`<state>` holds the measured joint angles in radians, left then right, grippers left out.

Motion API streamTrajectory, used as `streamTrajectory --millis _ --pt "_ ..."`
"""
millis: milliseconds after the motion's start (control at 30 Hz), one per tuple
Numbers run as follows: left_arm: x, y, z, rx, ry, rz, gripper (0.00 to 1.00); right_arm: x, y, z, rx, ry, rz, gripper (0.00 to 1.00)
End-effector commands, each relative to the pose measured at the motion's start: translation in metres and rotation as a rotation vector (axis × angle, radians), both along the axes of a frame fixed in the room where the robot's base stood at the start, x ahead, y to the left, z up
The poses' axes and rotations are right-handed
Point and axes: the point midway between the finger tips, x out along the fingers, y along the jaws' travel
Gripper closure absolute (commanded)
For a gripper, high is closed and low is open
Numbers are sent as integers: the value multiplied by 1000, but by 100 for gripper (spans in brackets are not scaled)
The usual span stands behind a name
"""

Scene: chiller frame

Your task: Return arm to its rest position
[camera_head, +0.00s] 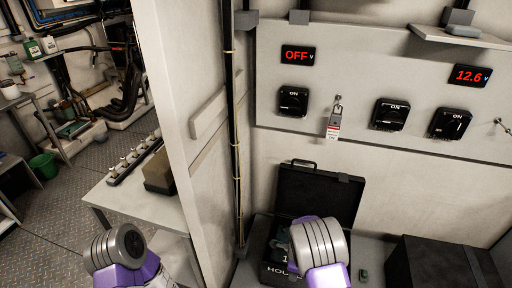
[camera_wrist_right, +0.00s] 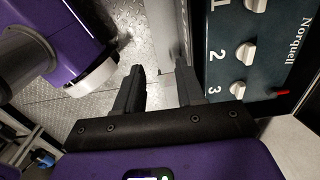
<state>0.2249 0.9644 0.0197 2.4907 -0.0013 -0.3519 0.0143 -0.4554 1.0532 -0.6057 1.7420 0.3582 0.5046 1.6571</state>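My right arm (camera_head: 318,250) reaches in at the bottom middle of the head view, in front of an open black case (camera_head: 318,192). Its gripper is hidden there. In the right wrist view my right gripper (camera_wrist_right: 160,82) has its two dark fingers apart with nothing between them. Its right finger is close to a dark teal panel (camera_wrist_right: 226,70) with white knobs marked 1, 2 and 3; I cannot tell whether they touch. My left arm (camera_head: 118,250) shows at the lower left of the head view, beside a grey table. My left gripper is out of view.
A wall panel (camera_head: 350,68) carries black switches, a display (camera_head: 298,55) reading OFF, another (camera_head: 470,76) reading 12.6, and a red-and-white tag (camera_head: 334,127). A partition (camera_head: 178,60) stands between the arms. A black box (camera_head: 440,265) sits at right. Open floor (camera_head: 45,225) lies at left.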

Motion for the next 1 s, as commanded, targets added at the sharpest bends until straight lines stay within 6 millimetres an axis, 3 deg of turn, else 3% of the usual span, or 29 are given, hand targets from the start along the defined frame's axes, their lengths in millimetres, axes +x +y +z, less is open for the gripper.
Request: streamTrajectory --millis 367,600,800,1000 --pt "0 0 0 0 -1 0 62 -65 -17 -48 54 37 393 62" --pt "0 0 0 0 0 0 62 -131 -10 -73 144 2 817 62" --pt "0 0 0 0 0 0 62 -187 16 -71 230 -145 1275 62" --pt "0 0 0 0 0 0 62 -211 36 -57 245 -288 1545 62"
